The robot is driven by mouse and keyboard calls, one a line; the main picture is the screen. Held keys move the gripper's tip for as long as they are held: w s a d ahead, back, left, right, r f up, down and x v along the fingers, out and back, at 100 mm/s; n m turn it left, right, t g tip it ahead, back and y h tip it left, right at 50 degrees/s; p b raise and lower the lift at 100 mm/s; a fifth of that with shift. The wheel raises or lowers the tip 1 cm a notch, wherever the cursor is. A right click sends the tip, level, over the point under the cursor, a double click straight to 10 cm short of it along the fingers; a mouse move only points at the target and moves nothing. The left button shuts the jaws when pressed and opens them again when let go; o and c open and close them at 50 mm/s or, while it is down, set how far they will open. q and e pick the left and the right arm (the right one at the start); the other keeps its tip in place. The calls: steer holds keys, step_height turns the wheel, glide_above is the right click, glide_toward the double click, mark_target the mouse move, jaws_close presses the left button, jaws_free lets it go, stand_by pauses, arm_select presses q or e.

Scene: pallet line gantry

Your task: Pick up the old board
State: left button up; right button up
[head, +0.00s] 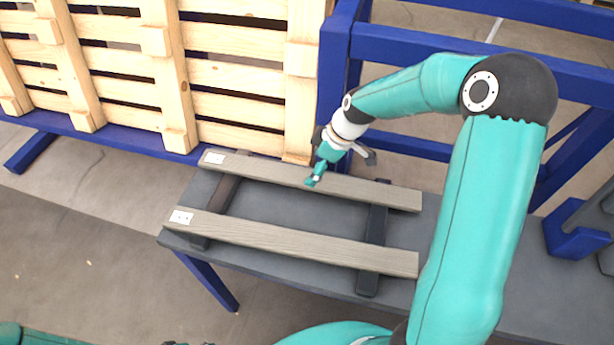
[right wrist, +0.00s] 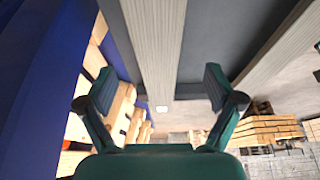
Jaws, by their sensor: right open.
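Two long grey weathered boards lie side by side across dark crossbars, each with a white label at its left end. The far board (head: 255,173) and the near board (head: 300,241) look alike; I cannot tell which is the old one. My right gripper (head: 318,172) is over the far board, right of its middle. In the right wrist view, the right gripper (right wrist: 160,88) is open, with the far board (right wrist: 156,40) running between its fingers, apparently untouched. The near board (right wrist: 278,48) is off to the right there. Only dark fragments, possibly my left gripper, show at the head view's bottom edge.
The boards' crossbars (head: 374,238) rest on a dark grey table (head: 295,205). A wooden pallet (head: 180,80) stands upright behind it at the left. A blue frame (head: 420,50) stands behind at the right. Floor is clear at the lower left.

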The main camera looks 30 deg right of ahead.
mark_target(306, 177)
steer(key=p+x, duration=0.1)
steer(key=x, duration=0.4)
steer(key=shift+w+d, duration=0.1)
steer(key=shift+d, duration=0.1)
steer(key=shift+c, duration=0.4)
steer(key=c, duration=1.3)
steer(key=shift+c, duration=0.4)
steer(key=shift+r, duration=0.15)
